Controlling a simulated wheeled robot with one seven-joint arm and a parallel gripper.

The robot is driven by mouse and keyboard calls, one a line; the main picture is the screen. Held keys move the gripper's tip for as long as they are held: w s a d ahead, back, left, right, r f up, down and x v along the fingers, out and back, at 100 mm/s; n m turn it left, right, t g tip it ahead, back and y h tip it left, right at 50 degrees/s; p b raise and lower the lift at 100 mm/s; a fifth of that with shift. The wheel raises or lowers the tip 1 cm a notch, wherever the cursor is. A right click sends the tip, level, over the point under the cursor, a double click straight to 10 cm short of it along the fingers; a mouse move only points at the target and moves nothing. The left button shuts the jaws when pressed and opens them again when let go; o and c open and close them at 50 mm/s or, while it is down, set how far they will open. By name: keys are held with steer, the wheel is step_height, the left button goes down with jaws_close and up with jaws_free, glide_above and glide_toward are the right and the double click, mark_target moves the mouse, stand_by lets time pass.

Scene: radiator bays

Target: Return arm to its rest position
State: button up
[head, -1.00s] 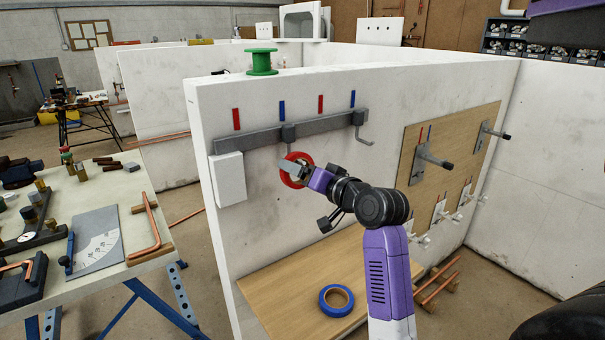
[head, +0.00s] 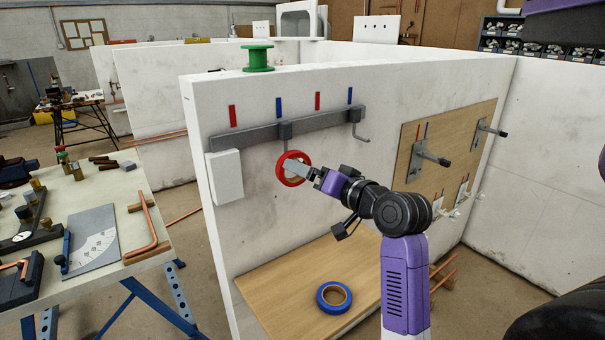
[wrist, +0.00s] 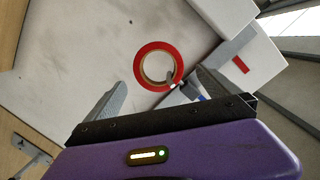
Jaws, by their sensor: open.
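My arm reaches up toward the white wall, with its purple gripper (head: 318,178) just right of a red tape roll (head: 281,171). The roll hangs on a hook under the grey rail (head: 325,120). In the wrist view, the red roll (wrist: 137,66) is ahead of my gripper (wrist: 160,88), whose two grey fingers are spread wide with nothing between them. The rail carries another, empty hook (head: 361,136) to the right. A blue tape roll (head: 333,297) lies flat on the wooden board (head: 270,275) below.
A green spool (head: 258,59) stands on the wall top. A wooden panel with grey brackets (head: 430,155) is on the wall to the right. A workbench (head: 90,190) with copper pipe and tools stands at left.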

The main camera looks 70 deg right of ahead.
steer(key=shift+v, duration=1.45)
step_height(320, 180, up, 4)
steer(key=s+d+h, duration=0.2)
steer(key=h, duration=0.1)
steer(key=a+f+n+t+y, duration=0.1)
steer(key=a+f+n, duration=0.2)
steer(key=a+f, duration=0.6)
steer(key=a+f+n+t+y, duration=0.1)
steer(key=a+f+n+t, duration=0.3)
steer(key=a, duration=0.9)
steer(key=s+a+f+n+g+y, duration=0.2)
steer(key=s+a+f+n+y, duration=0.1)
steer(key=s+a, duration=0.4)
steer(key=s+a+f+n+g+y, duration=0.2)
steer(key=s+a+f+y, duration=0.4)
steer(key=a, duration=0.6)
steer(key=shift+s+f+n, duration=0.7)
steer(key=shift+s+f, duration=0.2)
steer(key=shift+s, duration=0.05)
